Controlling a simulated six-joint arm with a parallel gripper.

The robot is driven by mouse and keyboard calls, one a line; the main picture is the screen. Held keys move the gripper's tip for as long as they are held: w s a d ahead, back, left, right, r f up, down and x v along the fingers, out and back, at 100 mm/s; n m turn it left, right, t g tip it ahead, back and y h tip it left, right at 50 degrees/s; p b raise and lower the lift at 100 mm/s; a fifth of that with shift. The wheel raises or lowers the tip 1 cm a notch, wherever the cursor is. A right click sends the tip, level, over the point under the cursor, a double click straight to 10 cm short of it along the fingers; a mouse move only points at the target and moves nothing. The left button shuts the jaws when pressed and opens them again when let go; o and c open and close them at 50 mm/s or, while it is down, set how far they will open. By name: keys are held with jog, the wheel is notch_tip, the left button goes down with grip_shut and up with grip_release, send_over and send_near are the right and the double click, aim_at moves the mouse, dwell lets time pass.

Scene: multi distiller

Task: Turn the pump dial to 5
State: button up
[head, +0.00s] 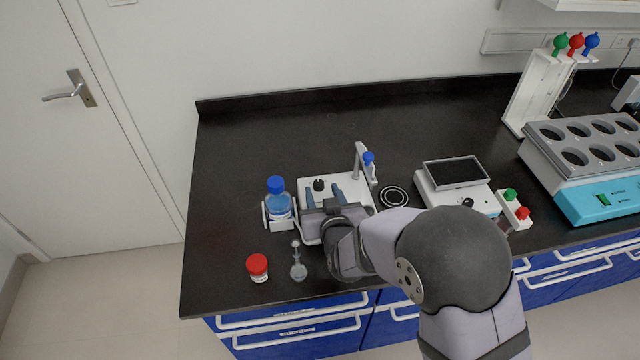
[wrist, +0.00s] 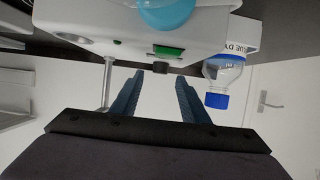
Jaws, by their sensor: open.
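Any mark or number on the dial is too small to read.
A blue-capped bottle (head: 277,203) stands in a holder left of the pump. A red-capped jar (head: 257,267) and a small glass flask (head: 299,268) stand near the front edge. The bench behind the pump is clear.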

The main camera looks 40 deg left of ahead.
aim_at(319, 184)
jog(key=shift+p+x, duration=0.5)
jog(key=shift+x, duration=1.65)
jog(key=c, duration=1)
